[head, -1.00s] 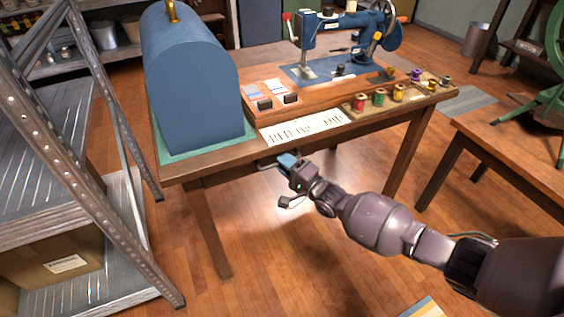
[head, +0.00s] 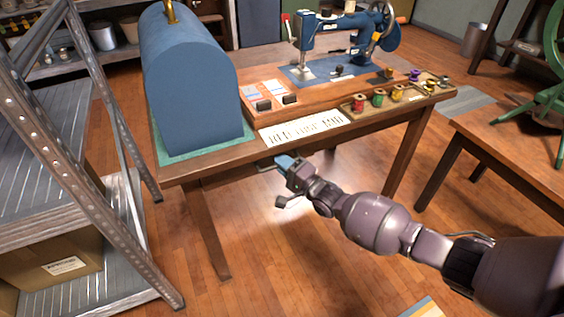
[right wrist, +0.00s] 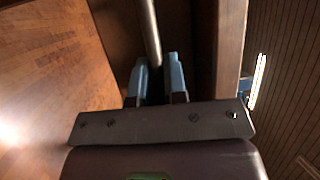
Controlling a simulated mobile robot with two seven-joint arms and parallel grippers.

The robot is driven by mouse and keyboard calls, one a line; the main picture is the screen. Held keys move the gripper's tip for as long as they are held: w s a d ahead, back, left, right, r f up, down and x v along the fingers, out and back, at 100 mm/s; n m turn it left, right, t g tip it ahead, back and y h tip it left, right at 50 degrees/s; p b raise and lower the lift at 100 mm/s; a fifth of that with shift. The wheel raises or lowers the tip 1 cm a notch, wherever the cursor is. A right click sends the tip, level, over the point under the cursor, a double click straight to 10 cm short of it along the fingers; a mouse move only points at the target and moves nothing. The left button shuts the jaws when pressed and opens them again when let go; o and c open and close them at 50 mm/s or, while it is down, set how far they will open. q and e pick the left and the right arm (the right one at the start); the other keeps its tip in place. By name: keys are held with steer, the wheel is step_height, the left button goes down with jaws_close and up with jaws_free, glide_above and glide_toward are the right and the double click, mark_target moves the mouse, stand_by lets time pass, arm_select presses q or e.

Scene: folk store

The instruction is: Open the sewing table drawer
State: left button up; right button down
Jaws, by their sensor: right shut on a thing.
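The wooden sewing table (head: 224,162) stands in the middle of the head view with a blue sewing machine (head: 310,45) on it. My right gripper (head: 282,161) is at the table's front edge, just under the tabletop. In the right wrist view, the blue fingers of my right gripper (right wrist: 157,80) are shut on a grey metal bar handle (right wrist: 150,35). The handle lies close to a wooden edge. The drawer front is mostly hidden under the tabletop, and I cannot tell how far out the drawer is. My left gripper is not in view.
A blue domed case (head: 190,85) stands on the table's left end. A paper sign (head: 305,127) and a tray of thread spools (head: 380,101) lie near the front edge. A metal shelf (head: 90,150) stands close on the left. A second table (head: 515,150) is at right.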

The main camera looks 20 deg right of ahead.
arm_select(q)
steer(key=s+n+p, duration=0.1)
steer(key=p, duration=0.2)
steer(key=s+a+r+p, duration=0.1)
steer(key=p, duration=0.2)
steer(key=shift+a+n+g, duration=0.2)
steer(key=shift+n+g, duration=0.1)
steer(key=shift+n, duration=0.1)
arm_select(e)
steer(key=s, duration=2.5)
steer(key=shift+s+d, duration=0.3)
steer(key=shift+d, duration=0.1)
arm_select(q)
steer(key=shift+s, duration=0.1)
arm_select(e)
steer(key=c, duration=1.5)
jaws_free()
steer(key=shift+o, duration=0.2)
steer(key=v, duration=1.1)
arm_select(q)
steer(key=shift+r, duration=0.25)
